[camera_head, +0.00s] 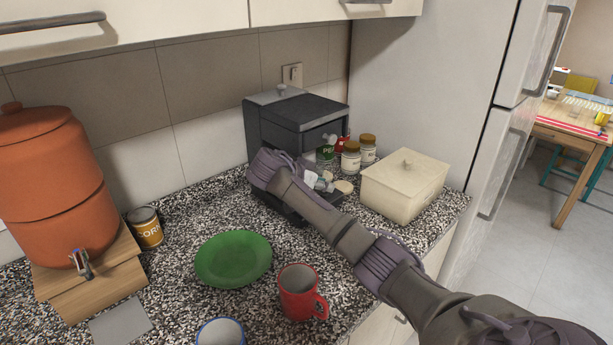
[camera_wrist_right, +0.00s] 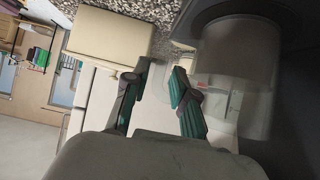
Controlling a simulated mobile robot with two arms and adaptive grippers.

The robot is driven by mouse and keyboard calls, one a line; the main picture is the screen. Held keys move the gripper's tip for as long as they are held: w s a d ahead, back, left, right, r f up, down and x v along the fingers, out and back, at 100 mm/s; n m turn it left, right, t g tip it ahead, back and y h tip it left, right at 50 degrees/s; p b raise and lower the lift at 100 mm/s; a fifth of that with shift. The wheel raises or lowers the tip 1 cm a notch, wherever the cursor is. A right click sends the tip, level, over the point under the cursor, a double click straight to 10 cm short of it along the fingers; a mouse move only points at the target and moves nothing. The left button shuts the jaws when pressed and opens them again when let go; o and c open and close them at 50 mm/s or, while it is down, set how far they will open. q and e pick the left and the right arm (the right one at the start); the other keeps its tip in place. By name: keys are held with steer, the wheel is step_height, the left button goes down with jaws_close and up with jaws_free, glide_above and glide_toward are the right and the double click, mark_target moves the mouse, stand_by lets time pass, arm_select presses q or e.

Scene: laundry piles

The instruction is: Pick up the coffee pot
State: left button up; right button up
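The coffee pot (camera_wrist_right: 236,88) is a clear glass carafe in the right wrist view, upside down there and blurred at its edges. It sits in the dark coffee maker (camera_head: 290,120) on the counter. In the head view my right arm and gripper mostly cover the pot. My right gripper (camera_head: 322,182) is in front of the coffee maker's opening. In the wrist view its two teal-padded fingers (camera_wrist_right: 160,72) are apart, beside the pot, with nothing visible between them. My left gripper is not in view.
A cream lidded box (camera_head: 404,187) stands right of the coffee maker, with jars (camera_head: 351,158) behind. A green plate (camera_head: 233,259), red mug (camera_head: 298,292), blue-rimmed mug (camera_head: 221,332), corn can (camera_head: 146,227) and clay dispenser (camera_head: 55,185) occupy the counter. The fridge (camera_head: 430,80) is at right.

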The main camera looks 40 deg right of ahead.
mark_target(328, 194)
steer(key=x, duration=0.3)
steer(key=shift+f, duration=0.15)
steer(key=shift+a, duration=0.1)
jaws_close()
